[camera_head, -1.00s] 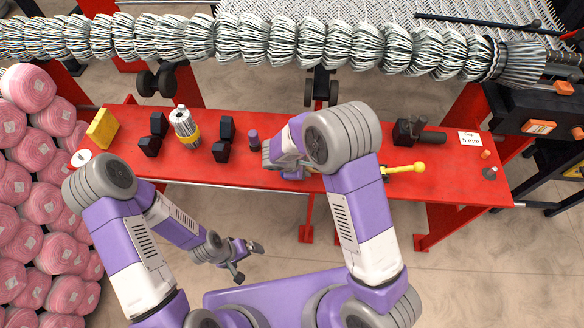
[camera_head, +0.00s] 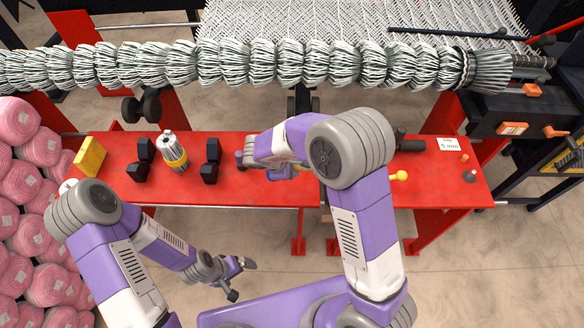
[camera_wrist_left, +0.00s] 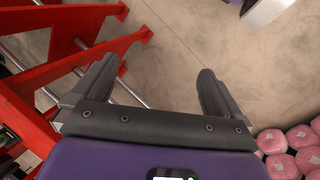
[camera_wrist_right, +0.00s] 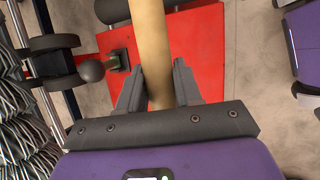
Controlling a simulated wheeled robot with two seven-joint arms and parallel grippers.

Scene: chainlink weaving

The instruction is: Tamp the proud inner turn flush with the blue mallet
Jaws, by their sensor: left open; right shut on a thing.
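The long wire roll (camera_head: 290,65) of bunched mesh turns lies across the back, its flared right end (camera_head: 490,70) near the machine. I cannot make out which inner turn stands proud. My right gripper (camera_head: 276,170) is low over the red table, mostly covered by its own arm in the head view. In the right wrist view its fingers (camera_wrist_right: 158,92) are shut on a tan round handle (camera_wrist_right: 150,45), taken as the mallet's. No blue mallet head is clearly visible. My left gripper (camera_head: 240,279) is open and empty in front of the table; its fingers (camera_wrist_left: 155,90) show apart.
Pink spools (camera_head: 30,190) pile at the left. Open floor lies in front.

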